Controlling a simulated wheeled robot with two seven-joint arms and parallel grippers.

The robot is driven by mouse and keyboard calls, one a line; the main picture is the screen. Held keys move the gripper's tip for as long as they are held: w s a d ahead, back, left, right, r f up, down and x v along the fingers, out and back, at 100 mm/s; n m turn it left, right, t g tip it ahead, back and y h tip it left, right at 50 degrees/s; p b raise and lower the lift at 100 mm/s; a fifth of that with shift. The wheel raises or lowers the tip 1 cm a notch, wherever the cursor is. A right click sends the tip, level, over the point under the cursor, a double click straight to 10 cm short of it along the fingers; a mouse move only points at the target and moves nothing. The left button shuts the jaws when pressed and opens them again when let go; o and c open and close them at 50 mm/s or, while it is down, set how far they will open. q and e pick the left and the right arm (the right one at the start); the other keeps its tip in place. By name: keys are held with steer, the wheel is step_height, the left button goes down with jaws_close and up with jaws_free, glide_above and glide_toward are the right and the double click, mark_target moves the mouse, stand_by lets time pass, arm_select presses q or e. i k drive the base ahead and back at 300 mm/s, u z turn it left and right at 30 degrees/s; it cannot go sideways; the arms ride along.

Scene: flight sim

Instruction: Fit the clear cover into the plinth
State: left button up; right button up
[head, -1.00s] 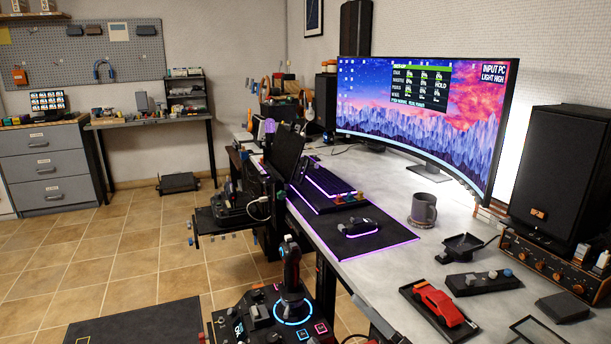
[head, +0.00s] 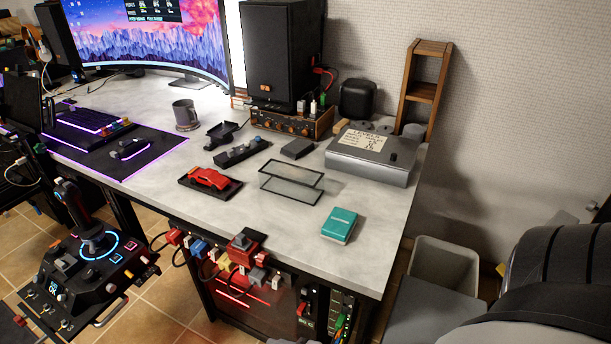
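The clear cover (head: 290,187) is a see-through box with thin dark edges. It stands on the grey desk, apart from the plinth and to its right. The plinth (head: 234,187) is a flat dark base with a red model car (head: 208,178) on it. Any groove in the plinth is too small to make out. Neither of my grippers shows in the head view.
A teal box (head: 339,226) lies right of the cover near the desk's front edge. A black control strip (head: 243,152), a dark block (head: 297,149) and a grey case (head: 370,158) stand behind. A mug (head: 185,115) is at back left. Bare desk (head: 270,222) lies in front.

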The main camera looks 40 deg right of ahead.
mark_target(224, 195)
steer(key=k, duration=0.5)
steer(key=u, duration=0.95)
steer(key=i, duration=0.75)
steer(key=z, duration=2.5)
steer(key=i, duration=0.5)
steer(key=u, duration=0.05)
